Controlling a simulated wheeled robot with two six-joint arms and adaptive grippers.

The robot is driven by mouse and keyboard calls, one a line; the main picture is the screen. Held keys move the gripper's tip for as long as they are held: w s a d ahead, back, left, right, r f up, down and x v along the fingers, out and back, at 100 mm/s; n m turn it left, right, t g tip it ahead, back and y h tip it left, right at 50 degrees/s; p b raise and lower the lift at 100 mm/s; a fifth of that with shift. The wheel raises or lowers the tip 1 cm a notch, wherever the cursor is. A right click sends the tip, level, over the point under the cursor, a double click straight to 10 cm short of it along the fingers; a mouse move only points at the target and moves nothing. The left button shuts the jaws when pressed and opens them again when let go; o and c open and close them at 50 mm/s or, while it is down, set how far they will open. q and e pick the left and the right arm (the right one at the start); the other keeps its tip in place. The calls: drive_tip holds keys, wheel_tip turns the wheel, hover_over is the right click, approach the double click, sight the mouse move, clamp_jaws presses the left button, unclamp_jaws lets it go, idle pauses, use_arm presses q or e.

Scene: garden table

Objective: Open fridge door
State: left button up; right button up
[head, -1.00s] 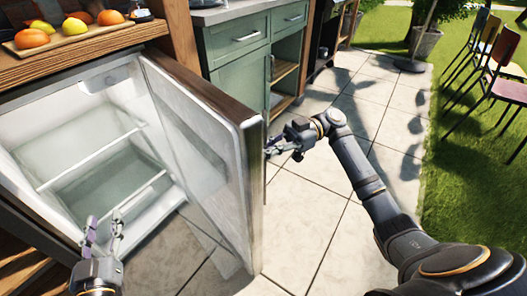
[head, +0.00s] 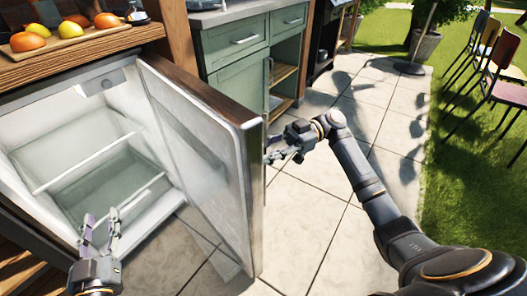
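The fridge door (head: 203,150) stands wide open, swung out to the right, with its white inner side facing left. The fridge interior (head: 75,150) is white, shows shelf edges and looks empty. My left gripper (head: 100,228) is at the lower left in front of the fridge opening, fingers pointing up and apart, with nothing between them. My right gripper (head: 276,150) is at the outer side of the door, beside its free edge. Its fingers point left toward the door and appear spread. Whether they touch the door cannot be told.
A wooden tray (head: 75,41) with fruit sits on the counter above the fridge. A green cabinet (head: 236,70) stands behind the door. Paved floor (head: 310,225) is clear around the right arm. Chairs (head: 495,85) stand on the grass at right.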

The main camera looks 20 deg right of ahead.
drive_tip(key=w+d, duration=0.1)
drive_tip(key=d, duration=1.1)
drive_tip(key=shift+w, duration=0.3)
